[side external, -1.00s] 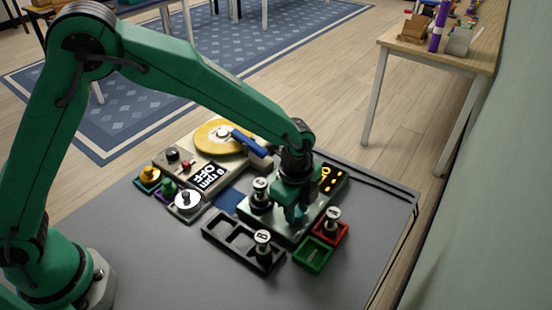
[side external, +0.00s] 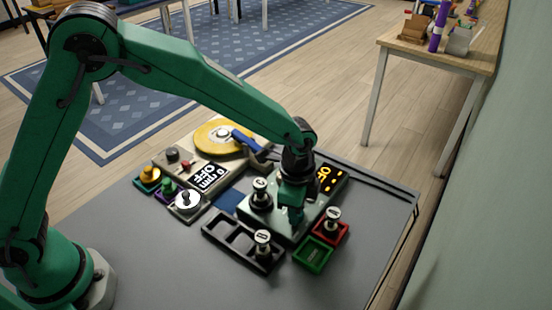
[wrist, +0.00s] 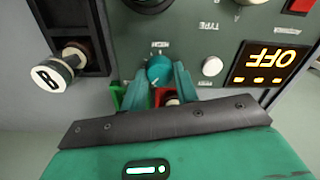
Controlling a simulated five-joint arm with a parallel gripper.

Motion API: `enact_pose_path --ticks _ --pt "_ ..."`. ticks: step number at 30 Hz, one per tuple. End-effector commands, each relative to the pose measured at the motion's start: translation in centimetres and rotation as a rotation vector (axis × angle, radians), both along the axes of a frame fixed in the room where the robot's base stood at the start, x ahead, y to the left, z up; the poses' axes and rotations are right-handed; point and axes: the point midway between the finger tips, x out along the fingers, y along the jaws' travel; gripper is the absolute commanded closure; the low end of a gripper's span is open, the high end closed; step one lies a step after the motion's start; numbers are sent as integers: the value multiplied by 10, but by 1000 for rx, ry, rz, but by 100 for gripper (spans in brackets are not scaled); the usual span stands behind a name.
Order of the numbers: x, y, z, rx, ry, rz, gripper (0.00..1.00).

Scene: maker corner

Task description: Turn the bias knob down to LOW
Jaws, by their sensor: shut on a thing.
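In the wrist view, a teal round knob (wrist: 160,69) sits on the grey-green panel of a device (wrist: 215,35), with small upside-down lettering that looks like HIGH beyond it. My gripper (wrist: 161,82) has a finger on each side of this knob and is shut on it. In the side view, my gripper (side external: 292,214) points down onto the device (side external: 268,224) and hides the knob. The knob's exact pointer angle is hard to read. An orange display (wrist: 265,62) on the device reads OFF, upside down in the wrist view.
A black tray (side external: 221,236) with a white-topped cylinder (side external: 263,238) lies in front. A green tray (side external: 312,256) and a red tray (side external: 343,231) stand close at the right. A yellow-disc machine (side external: 190,158) stands behind left. The grey table is clear at front left.

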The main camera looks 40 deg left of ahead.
Motion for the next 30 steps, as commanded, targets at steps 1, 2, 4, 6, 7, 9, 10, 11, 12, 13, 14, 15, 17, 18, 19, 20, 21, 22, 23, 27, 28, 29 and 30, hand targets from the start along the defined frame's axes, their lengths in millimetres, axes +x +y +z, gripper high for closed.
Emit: enact_pose_path --ticks 1,2,4,6,7,9,10,11,12,13,14,15,17,18,19,20,21,22,23,27,28,29,30 --pt "-2 -1 0 1 6 40 93" --pt "-2 -1 0 1 8 68 93" --pt "-2 -1 0 2 11 134 93" --pt "-2 -1 0 2 15 201 93" --pt "-2 -2 0 2 17 229 93" --pt "-2 -2 0 3 21 295 93" --pt "-2 -2 0 2 23 323 93" --pt "-2 -2 0 3 24 351 93" --pt "-2 -2 0 4 26 388 93" --pt "-2 -2 0 4 28 414 93" --pt "-2 -2 0 5 29 440 93" --pt "-2 -2 0 5 31 474 93" --pt "-2 -3 0 6 33 522 93" --pt "-2 -3 0 6 35 551 93" --pt "-2 -3 -1 8 36 571 93" --pt "-2 -3 -1 8 36 590 93" --pt "-2 -3 -1 9 37 614 93" --pt "-3 -3 -1 9 39 631 93" --pt "-3 -3 -1 10 40 646 93" --pt "-3 -3 -1 13 43 698 93" --pt "-3 -3 -1 12 43 705 93" --pt "-3 -3 -1 13 43 712 93" --pt "-3 -2 -1 14 44 719 93"
